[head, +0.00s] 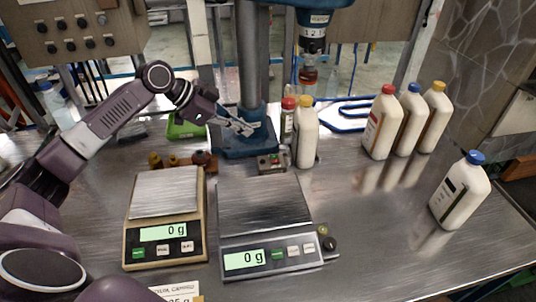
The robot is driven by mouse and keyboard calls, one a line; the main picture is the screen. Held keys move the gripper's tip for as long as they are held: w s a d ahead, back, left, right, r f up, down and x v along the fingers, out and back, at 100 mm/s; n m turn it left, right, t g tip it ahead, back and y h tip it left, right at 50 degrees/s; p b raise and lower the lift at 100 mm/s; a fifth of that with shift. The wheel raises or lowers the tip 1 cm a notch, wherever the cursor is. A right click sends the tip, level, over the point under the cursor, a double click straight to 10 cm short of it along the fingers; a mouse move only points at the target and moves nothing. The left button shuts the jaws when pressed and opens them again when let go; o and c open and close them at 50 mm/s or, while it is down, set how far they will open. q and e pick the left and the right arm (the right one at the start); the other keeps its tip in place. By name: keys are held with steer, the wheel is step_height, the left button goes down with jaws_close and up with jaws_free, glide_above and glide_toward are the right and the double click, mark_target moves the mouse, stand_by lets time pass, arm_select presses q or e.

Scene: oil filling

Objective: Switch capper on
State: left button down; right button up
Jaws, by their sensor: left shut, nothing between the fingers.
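The capper (249,60) is a grey column on a blue base, with its blue and black head (314,28) hanging at the top right. A small switch box (272,162) with buttons sits on the table just in front of the base. My left gripper (250,127) is shut and empty. It shows in front of the lower column and above the blue base, up and left of the switch box, apart from it. Whether it touches the base or column cannot be told. My right gripper is not in view.
A white bottle with a yellow cap (306,140) and a smaller red-capped bottle (287,122) stand right beside the base. Two scales (164,218) (268,220) reading 0 g fill the front. Several bottles (378,130) stand at right. Small caps (172,161) lie behind the left scale.

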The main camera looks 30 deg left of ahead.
arm_select(q)
steer(key=p, duration=0.2)
glide_above(277, 155)
steer(key=s+a, duration=0.1)
steer(key=s, duration=0.2)
steer(key=f, duration=0.7)
steer(key=shift+w+a+f, duration=0.1)
steer(key=shift+w+a, duration=0.1)
steer(key=shift+w+a+f+p, duration=0.15)
steer(key=shift+f+p, duration=0.25)
steer(key=shift+f, duration=0.85)
steer(key=shift+a+f, duration=0.15)
steer(key=shift+f, duration=0.5)
